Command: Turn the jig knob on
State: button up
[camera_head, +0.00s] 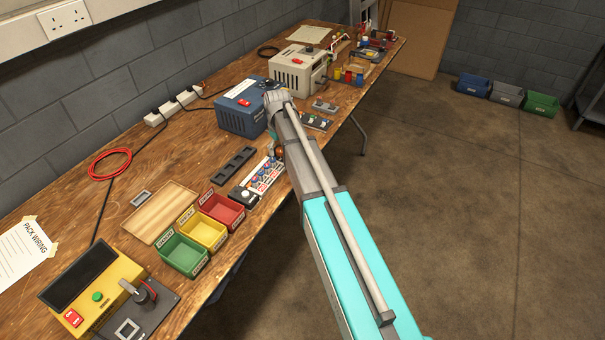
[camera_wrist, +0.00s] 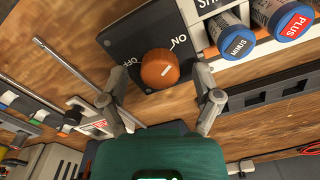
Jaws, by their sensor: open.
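The jig knob (camera_wrist: 160,68) is a round orange knob with a short white mark, on a dark plate (camera_wrist: 132,32) lettered ON and OFF. The mark slants up and right, roughly toward the ON side; I cannot tell its exact setting. My gripper (camera_wrist: 162,76) is open in the wrist view, one fingertip on each side of the knob, with gaps visible. I cannot tell if the tips are level with it. In the head view the knob (camera_head: 279,152) is a small orange spot partly hidden by my arm.
Cells with blue ends (camera_wrist: 237,42) stand beside the plate. A dark slotted rail (camera_wrist: 270,95) lies to the right. A thin metal rod (camera_wrist: 75,75) crosses the left side. In the head view, a blue box (camera_head: 241,108) stands behind, and green, yellow and red bins (camera_head: 203,230) stand nearer.

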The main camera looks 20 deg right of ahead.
aim_at(281, 149)
jog(key=n, duration=1.1)
jog(key=shift+r+n, duration=0.1)
jog(key=shift+n, duration=0.3)
notch_tip(281, 149, up, 14)
jog(key=p, duration=1.4)
jog(key=s+f+m+b, duration=0.1)
jog(key=s+m, duration=1.4)
jog(key=s, duration=1.1)
jog(key=shift+f+m, duration=0.15)
jog(key=shift+m, duration=0.25)
jog(key=shift+s+d, duration=0.1)
dwell(1.4)
